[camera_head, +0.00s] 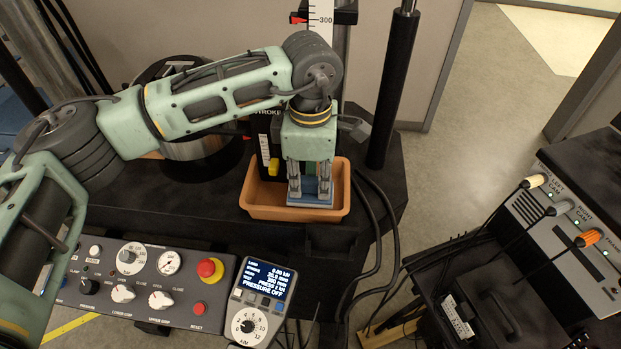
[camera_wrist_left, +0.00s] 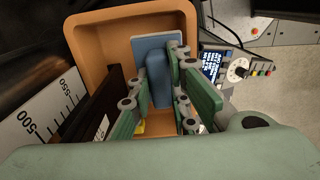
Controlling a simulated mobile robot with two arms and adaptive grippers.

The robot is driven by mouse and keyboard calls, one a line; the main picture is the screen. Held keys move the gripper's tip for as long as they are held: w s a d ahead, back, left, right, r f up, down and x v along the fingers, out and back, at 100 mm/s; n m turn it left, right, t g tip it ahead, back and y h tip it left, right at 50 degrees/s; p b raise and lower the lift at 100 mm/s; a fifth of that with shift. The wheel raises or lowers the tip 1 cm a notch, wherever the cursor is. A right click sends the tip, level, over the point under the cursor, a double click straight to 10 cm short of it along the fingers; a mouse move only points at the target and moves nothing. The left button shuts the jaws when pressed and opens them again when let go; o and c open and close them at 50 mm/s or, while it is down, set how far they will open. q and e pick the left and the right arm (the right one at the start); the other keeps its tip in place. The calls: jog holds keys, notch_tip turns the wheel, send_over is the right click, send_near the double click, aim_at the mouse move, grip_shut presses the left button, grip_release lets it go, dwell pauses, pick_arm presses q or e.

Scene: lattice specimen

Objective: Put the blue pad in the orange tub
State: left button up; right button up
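The blue pad (camera_head: 316,203) is a flat plate with a raised block. It is at the orange tub (camera_head: 258,213), within its outline in the head view. In the left wrist view the pad (camera_wrist_left: 157,43) shows against the inside of the tub (camera_wrist_left: 88,45). My left gripper (camera_head: 310,190) points down over the tub, its fingers on both sides of the raised block, seemingly touching it. It shows in the left wrist view too (camera_wrist_left: 165,85). I cannot tell whether the pad touches the tub floor. My right gripper is not in view.
A yellow part (camera_head: 273,167) and a dark upright with a scale stand behind the tub. A black column (camera_head: 393,90) rises at the right. A control panel (camera_head: 150,285) and a display unit (camera_head: 258,300) are in front. Cables run right of the tub.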

aim_at(311, 179)
pick_arm(q)
jog(key=shift+o, duration=0.7)
jog(key=shift+r, duration=0.15)
jog(key=shift+r+p, duration=0.3)
jog(key=shift+p, duration=0.15)
jog(key=shift+r+p, duration=0.4)
jog(key=shift+p, duration=0.1)
notch_tip(311, 179, up, 12)
jog(key=b, duration=0.3)
jog(key=shift+f, duration=0.2)
